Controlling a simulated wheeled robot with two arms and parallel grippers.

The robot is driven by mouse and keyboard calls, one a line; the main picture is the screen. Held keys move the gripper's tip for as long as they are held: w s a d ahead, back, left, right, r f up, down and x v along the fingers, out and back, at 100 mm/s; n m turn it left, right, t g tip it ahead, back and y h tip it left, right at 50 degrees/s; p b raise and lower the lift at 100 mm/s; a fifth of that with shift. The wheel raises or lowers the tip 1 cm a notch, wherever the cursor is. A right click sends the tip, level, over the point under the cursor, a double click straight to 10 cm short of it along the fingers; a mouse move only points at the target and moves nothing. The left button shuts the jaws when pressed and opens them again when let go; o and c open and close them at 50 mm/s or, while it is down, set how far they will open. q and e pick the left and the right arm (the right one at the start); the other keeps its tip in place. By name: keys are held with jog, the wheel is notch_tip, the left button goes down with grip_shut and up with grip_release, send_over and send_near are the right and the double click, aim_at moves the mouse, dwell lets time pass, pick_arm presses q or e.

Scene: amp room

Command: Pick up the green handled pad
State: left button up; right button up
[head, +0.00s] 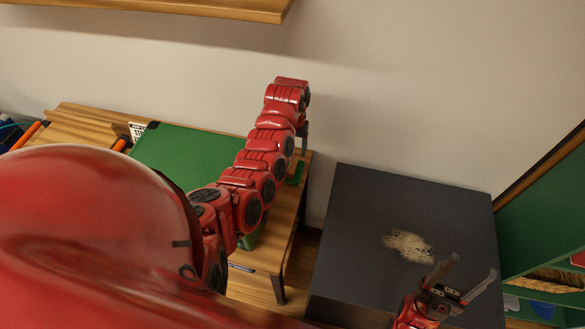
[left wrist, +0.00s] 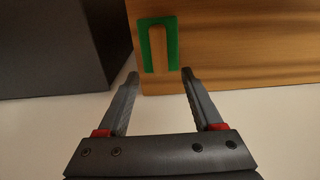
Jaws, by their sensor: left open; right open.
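The green handled pad (left wrist: 158,47) lies on the wooden table near its edge in the left wrist view. It is a green rectangle with a wooden handle along its middle. In the head view a small green part of the pad (head: 297,174) shows beside my left arm, which hides the rest. My left gripper (left wrist: 160,74) is open, its two fingertips on either side of the handle's near end in the picture; I cannot tell the height gap. In the head view my left gripper (head: 304,140) is mostly hidden behind its wrist. My right gripper (head: 467,279) is open and empty.
The wooden table (head: 289,232) carries a large green mat (head: 178,150). A dark box (head: 350,215) with a worn pale patch stands right of the table, under my right gripper. A wooden shelf (head: 200,8) hangs above, and green shelving (head: 550,215) is at right.

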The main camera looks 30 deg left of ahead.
aim_at(292, 164)
pick_arm(q)
jog(key=f+p, duration=0.1)
jog(key=f, duration=0.1)
jog(key=s+f+p, duration=0.1)
jog(key=f, duration=0.1)
jog(key=shift+s+d+f, duration=0.1)
jog(key=shift+s+d, duration=0.05)
jog(key=shift+d, duration=0.05)
jog(key=shift+f, duration=0.9)
grip_shut()
